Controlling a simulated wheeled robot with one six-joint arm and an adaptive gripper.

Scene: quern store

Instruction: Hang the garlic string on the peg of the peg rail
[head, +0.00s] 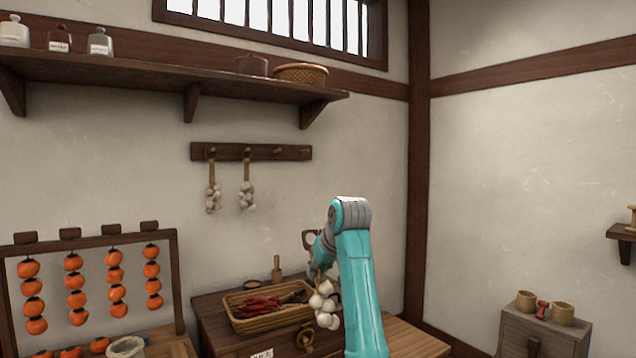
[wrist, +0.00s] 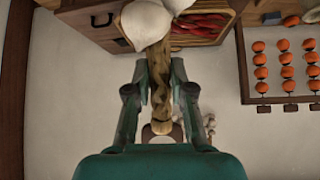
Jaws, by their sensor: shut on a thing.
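My gripper (wrist: 159,72) is shut on the braided straw cord of a garlic string (wrist: 164,98). In the head view the held garlic string (head: 325,305) hangs beside my teal arm, in front of the cabinet; my arm partly hides the gripper there. The dark wooden peg rail (head: 295,153) is on the back wall, higher than the held string and to its left. Two other garlic strings (head: 213,195) (head: 247,192) hang from its left pegs. Its right part is bare, with a free peg (head: 277,153).
A wicker tray of red chillies (head: 262,312) stands on the cabinet below the rail. A long shelf (head: 160,78) with bottles and a basket (head: 302,74) juts out above the rail. A rack of orange persimmons (head: 90,285) stands left. The wall right of the rail is clear.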

